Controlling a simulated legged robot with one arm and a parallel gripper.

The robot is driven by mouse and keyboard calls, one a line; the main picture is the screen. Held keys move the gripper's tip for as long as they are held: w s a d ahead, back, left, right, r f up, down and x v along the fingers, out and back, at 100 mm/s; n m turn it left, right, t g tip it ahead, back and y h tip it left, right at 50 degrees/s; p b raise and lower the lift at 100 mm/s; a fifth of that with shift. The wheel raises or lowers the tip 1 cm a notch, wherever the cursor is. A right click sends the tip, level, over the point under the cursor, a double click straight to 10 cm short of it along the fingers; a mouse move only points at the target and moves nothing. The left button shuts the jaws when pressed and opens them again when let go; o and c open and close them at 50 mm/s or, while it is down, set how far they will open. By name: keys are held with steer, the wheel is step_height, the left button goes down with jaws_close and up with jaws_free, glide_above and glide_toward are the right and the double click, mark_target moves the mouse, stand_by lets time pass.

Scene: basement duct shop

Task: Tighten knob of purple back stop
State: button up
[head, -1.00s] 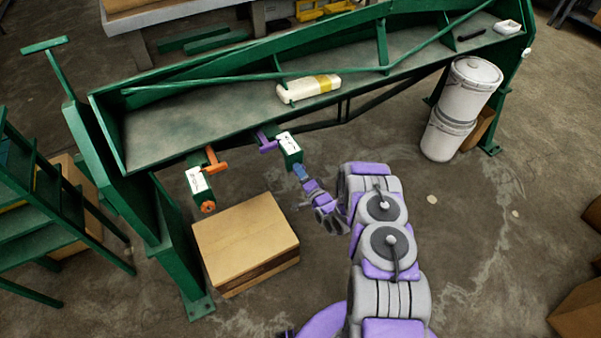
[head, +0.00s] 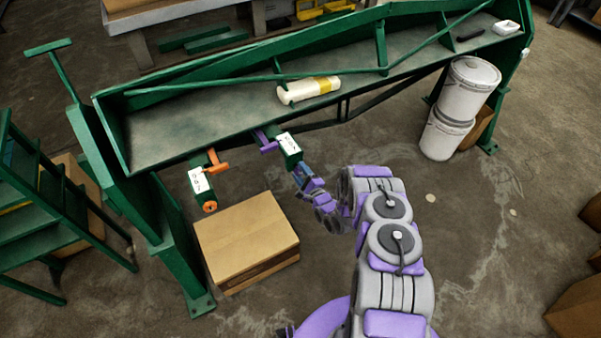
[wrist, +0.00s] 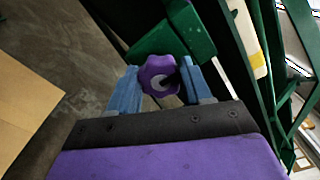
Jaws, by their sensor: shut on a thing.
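The purple back stop (head: 266,142) sits on the front edge of the green brake, with a green arm and white label (head: 289,145) reaching toward me. Its purple lobed knob (wrist: 159,76) shows in the wrist view at the end of the green arm (wrist: 168,44). My gripper (head: 301,173) is at the near end of that arm in the head view. In the wrist view its two blue fingers (wrist: 158,88) stand on either side of the knob and are shut on it. The knob is hidden by my gripper in the head view.
An orange back stop (head: 217,163) with its orange knob (head: 210,206) is to the left. A cardboard box (head: 246,238) stands on the floor below. A white and yellow roll (head: 309,90) lies on the brake bed. White buckets (head: 446,134) are stacked at right.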

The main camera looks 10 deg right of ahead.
steer(key=shift+s+d+f+m, duration=0.1)
steer(key=shift+f+m, duration=0.15)
steer(key=shift+m, duration=0.05)
steer(key=o, duration=1)
steer(key=shift+o, duration=0.2)
steer(key=shift+r, duration=0.15)
steer(key=p+v, duration=0.1)
steer(key=v, duration=1.6)
steer(key=shift+p, duration=0.3)
steer(key=shift+d, duration=0.1)
